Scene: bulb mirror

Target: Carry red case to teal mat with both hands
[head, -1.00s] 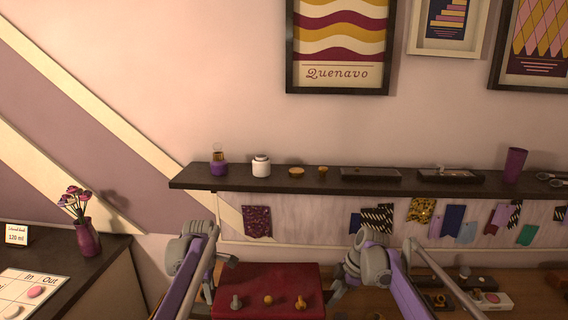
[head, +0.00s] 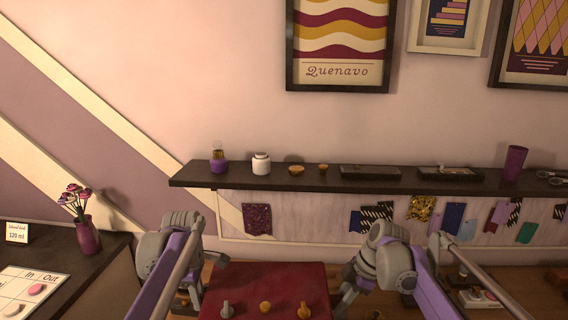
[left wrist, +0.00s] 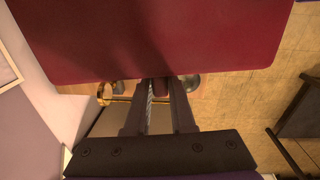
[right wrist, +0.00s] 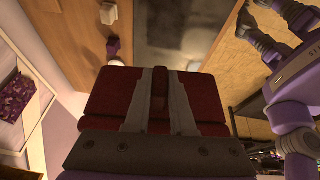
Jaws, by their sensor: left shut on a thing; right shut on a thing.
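The red case (head: 263,280) is at the bottom centre of the head view, its lower part cut off by the frame edge. A grey, a gold and a copper-coloured knob sit on its face. My left gripper (head: 202,296) is at its left side and my right gripper (head: 342,296) at its right side. In the left wrist view the fingers (left wrist: 160,88) are shut on the edge of the case (left wrist: 150,35). In the right wrist view the fingers (right wrist: 160,85) are shut on the case (right wrist: 108,95). I see no teal mat.
A dark wall shelf (head: 320,178) with small jars and trays runs behind the case. A dark counter (head: 85,270) with a vase (head: 86,236) and a card stands at the left. A wooden worktop (head: 535,290) with small items lies at the right.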

